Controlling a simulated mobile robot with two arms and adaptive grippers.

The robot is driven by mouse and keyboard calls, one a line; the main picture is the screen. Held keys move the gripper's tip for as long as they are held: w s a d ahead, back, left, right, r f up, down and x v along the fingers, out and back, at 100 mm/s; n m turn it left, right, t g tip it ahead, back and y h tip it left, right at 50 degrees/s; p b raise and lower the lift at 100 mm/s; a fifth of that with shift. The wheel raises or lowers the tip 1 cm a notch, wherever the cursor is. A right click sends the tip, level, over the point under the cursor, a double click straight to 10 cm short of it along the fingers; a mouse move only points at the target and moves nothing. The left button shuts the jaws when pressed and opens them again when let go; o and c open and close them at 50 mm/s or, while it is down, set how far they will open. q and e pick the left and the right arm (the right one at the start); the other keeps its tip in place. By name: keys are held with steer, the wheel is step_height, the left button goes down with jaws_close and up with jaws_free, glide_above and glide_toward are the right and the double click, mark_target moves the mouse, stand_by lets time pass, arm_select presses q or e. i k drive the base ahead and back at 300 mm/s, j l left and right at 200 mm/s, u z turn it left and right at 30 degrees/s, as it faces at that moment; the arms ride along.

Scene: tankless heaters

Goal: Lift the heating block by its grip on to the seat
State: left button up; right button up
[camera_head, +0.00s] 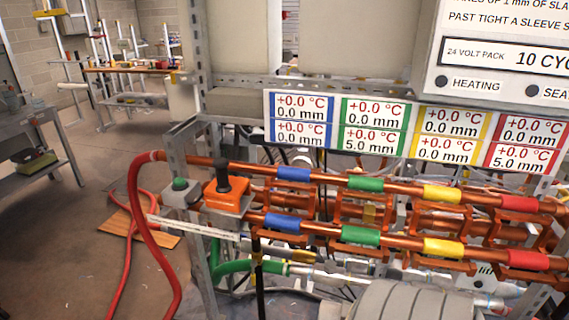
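The heating block (222,198) is an orange block with a black upright grip (222,173) on top. It rests at the left end of the pipe rack, beside the copper pipes, and nothing holds it. Two copper pipes (320,176) run to the right, each with blue, green, yellow and red sleeves (441,193). Orange-brown copper brackets (350,210) sit between the pipes. I cannot tell which part is the seat. Neither of my grippers is in view.
A grey box with a green button (180,184) stands left of the block. A red hose (148,230) loops down to the floor. A display board (390,130) shows temperatures and millimetres. A white panel (500,60) has dark "HEATING" and "SEA..." lamps. Open floor lies left.

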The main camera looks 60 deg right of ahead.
mark_target(224, 193)
steer(key=z, duration=1.4)
steer(key=k, duration=0.1)
